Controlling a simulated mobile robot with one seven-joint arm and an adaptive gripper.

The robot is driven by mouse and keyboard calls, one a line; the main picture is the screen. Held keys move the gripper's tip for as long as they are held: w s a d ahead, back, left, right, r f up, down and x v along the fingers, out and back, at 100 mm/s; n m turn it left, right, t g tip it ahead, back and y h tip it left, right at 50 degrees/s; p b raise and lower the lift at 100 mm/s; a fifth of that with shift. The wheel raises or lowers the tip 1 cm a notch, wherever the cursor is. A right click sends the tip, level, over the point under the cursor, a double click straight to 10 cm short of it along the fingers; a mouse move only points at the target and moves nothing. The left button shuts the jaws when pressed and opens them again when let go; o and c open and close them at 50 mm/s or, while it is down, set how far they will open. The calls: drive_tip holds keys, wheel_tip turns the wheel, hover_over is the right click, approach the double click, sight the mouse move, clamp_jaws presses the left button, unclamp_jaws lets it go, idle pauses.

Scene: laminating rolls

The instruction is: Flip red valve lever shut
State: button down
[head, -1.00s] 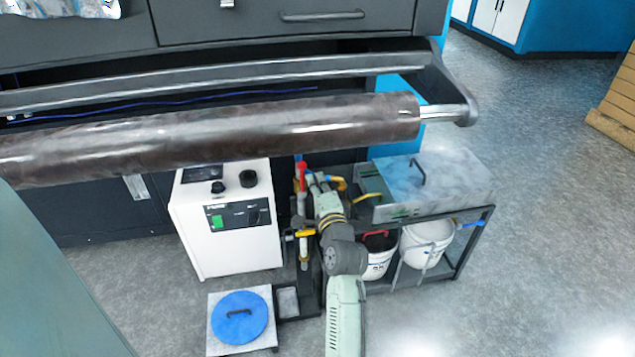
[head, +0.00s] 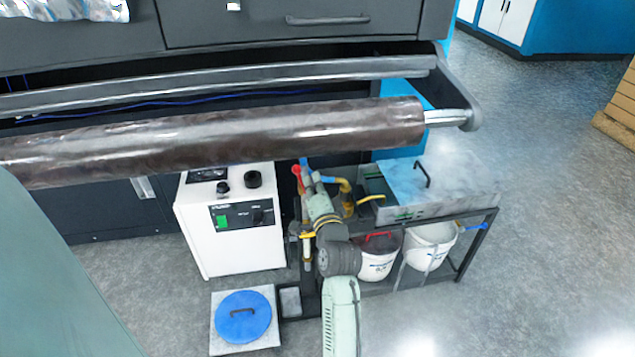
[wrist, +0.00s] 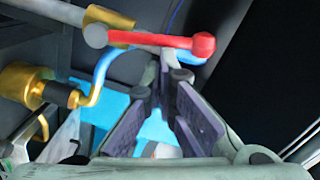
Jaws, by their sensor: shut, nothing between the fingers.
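The red valve lever (wrist: 175,41) lies roughly level across the top of the wrist view, its rounded red end to the right and a grey knob at its left. It sits beside a brass pipe fitting (wrist: 62,93). In the head view only a small red part (head: 296,168) shows, next to blue and yellow pipework. My gripper (wrist: 167,72) is shut and empty, its fingertips just below the lever's middle in the picture. I cannot tell whether they touch it. My gripper (head: 306,178) also shows close to the red part in the head view.
A white control box (head: 232,230) stands left of the pipework. A dark roll (head: 220,140) hangs above. To the right, a metal-topped frame (head: 440,185) holds white buckets (head: 377,262) below. Open floor is at right.

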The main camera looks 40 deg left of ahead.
drive_tip(key=s+a+f+n+b, duration=0.1)
drive_tip(key=s+a+f+n, duration=0.2)
drive_tip(key=n, duration=0.9)
drive_tip(key=shift+s+a+n+h, duration=0.3)
drive_tip(key=shift+s+a, duration=0.45)
drive_tip(key=shift+s, duration=0.4)
drive_tip(key=shift+f, duration=0.15)
